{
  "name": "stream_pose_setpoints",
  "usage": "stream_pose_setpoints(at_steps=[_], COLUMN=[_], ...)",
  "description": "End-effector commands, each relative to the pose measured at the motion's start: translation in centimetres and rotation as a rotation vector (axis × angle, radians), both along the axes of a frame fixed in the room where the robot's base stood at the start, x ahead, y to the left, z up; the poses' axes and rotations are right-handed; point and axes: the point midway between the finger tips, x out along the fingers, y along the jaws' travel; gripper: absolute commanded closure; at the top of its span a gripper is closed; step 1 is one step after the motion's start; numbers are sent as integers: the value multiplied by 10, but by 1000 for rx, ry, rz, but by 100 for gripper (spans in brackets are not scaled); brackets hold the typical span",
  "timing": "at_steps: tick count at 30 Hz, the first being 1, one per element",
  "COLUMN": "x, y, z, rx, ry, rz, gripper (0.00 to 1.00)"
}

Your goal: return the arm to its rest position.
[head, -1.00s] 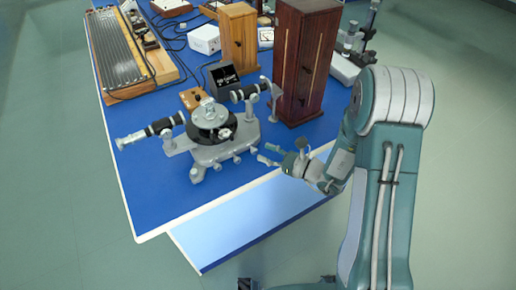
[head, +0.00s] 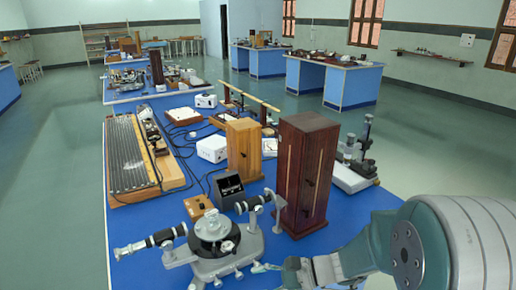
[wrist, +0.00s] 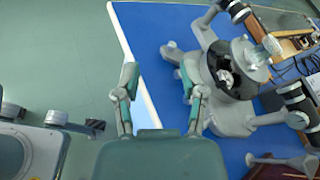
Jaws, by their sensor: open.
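My gripper (head: 268,268) is at the lower edge of the head view, just right of the base of a grey spectrometer (head: 215,262). In the wrist view my gripper (wrist: 158,82) has its two fingers spread apart with nothing between them. The gap lies over the table's edge, with the floor on the left. The spectrometer in the wrist view (wrist: 228,112) is close to the right finger; whether they touch I cannot tell. My arm fills the lower right of the head view and hides the table's near right corner.
A tall dark wooden cabinet (head: 304,170) stands just beyond my gripper, with a lighter wooden box (head: 243,150) behind it. A black display box (head: 227,190) and a long ribbed instrument (head: 130,155) are on the blue table (head: 145,215). Open floor (head: 60,210) lies left.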

Motion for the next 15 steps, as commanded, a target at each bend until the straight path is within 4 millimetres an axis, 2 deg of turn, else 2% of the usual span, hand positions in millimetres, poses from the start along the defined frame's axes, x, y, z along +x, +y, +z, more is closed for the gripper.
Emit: stream_pose_setpoints(at_steps=[1,8,15], x=[-12,-61,-97], y=[-1,-19,-55], z=[9,29,47], rx=[-57,-347,-677], ry=[-56,-297,-565], rz=[51,278,472], gripper=[46,46,46])
